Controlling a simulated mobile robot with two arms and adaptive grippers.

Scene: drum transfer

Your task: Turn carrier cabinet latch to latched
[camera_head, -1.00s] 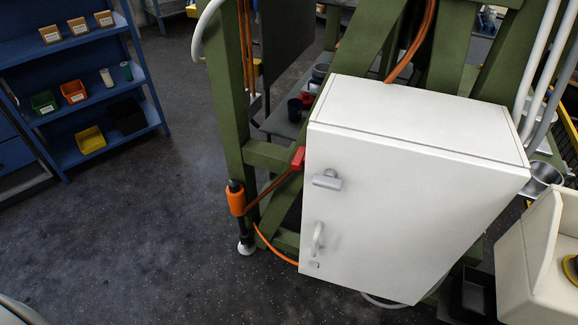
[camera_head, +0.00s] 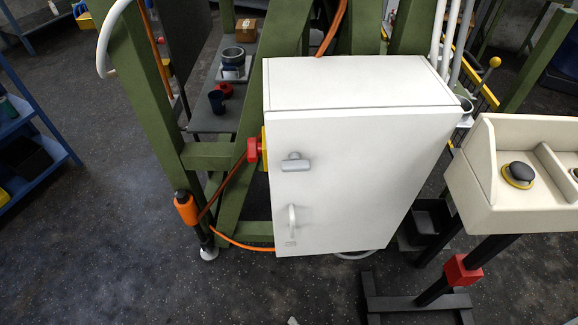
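The white carrier cabinet (camera_head: 365,170) is mounted on a green frame in the middle of the view, with its door shut. The grey latch (camera_head: 295,163) is on the upper left of the door, and its handle lies roughly level. A pale pull handle (camera_head: 292,219) stands upright below it, near the door's left edge. Neither of my grippers shows clearly.
A beige control box (camera_head: 520,172) with a black and yellow button stands at right. A red knob (camera_head: 253,150) sits left of the cabinet. The blue shelf (camera_head: 35,145) is at far left. The floor in front is largely clear.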

